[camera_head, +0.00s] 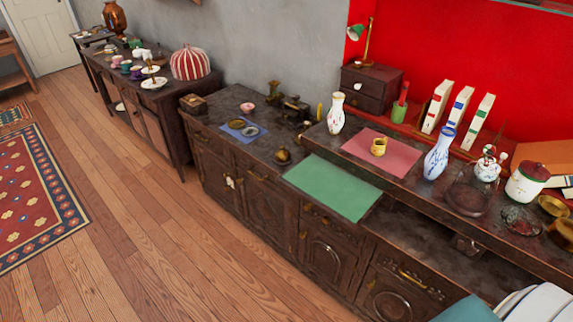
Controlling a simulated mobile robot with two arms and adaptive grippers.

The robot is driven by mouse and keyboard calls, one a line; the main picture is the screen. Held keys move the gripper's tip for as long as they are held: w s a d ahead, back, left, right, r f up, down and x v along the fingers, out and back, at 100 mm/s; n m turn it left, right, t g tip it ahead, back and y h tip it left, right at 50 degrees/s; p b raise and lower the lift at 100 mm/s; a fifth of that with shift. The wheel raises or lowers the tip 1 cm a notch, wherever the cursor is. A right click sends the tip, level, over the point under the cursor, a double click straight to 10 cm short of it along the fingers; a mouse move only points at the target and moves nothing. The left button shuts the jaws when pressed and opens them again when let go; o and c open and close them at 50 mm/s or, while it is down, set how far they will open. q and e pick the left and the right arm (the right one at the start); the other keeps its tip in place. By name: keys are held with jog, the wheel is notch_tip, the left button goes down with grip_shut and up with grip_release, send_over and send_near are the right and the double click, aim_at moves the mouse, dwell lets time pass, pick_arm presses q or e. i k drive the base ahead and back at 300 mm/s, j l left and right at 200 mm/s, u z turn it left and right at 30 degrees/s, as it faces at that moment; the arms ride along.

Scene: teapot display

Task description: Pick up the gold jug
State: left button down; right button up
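A small gold jug (379,147) stands upright on the pink mat (402,160), on the raised part of the dark wooden sideboard. Nothing touches it or covers it. Neither of my grippers shows in the head view.
A white floral vase (336,113) stands left of the pink mat, and a blue-and-white vase (440,153) stands at its right edge. A bare green mat (332,188) lies in front. A green lamp (366,42) stands on a small drawer box (371,84) behind. Open floor (150,220) lies left.

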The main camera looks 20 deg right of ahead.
aim_at(378, 149)
jog(key=z, duration=1.65)
jog(key=j+z, duration=0.95)
